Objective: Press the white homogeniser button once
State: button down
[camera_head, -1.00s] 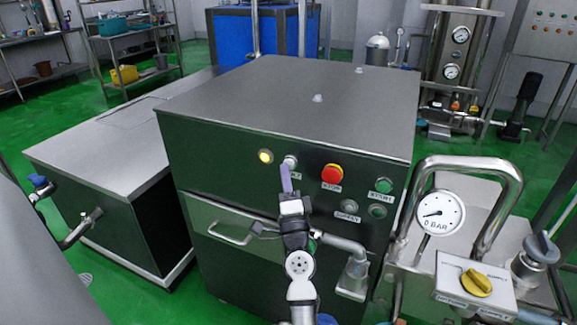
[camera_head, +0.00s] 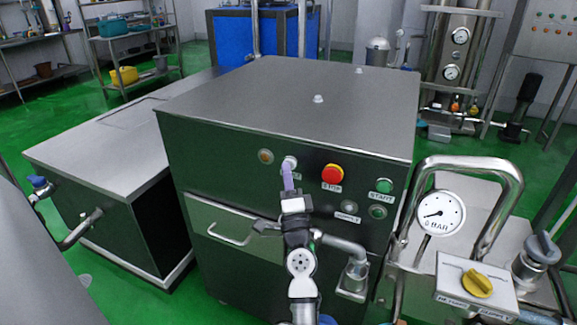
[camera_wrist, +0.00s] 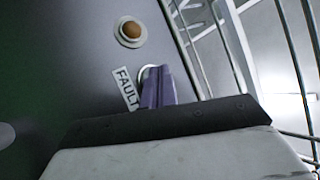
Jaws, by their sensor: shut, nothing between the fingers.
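The homogeniser (camera_head: 290,85) is a grey metal cabinet with a control panel on its front. The white button (camera_head: 291,159) is a small round pale button in the panel's upper row, between an amber lamp (camera_head: 265,156) and the red stop button (camera_head: 333,174). My gripper (camera_head: 287,169) is shut, with purple fingers reaching up to the white button and partly covering it. In the wrist view the fingertips (camera_wrist: 157,72) overlap the button, and only its pale rim (camera_wrist: 143,70) shows, beside the FAULT label (camera_wrist: 126,88). Whether they touch is hard to tell.
The green START button (camera_head: 384,186) and other small panel fittings lie to the right. A drawer-like handle (camera_head: 230,237) and a bent pipe (camera_head: 343,245) stick out below the panel. A pressure gauge (camera_head: 439,212) on looped piping stands at the right.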

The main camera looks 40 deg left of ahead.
dwell(0.5)
jog(key=shift+s+d, duration=0.15)
jog(key=shift+s, duration=0.6)
jog(key=s, duration=0.2)
jog(key=s+d+p, duration=0.1)
jog(key=s, duration=0.2)
jog(key=shift+d, duration=0.1)
jog(key=shift+w, duration=0.1)
dwell(0.6)
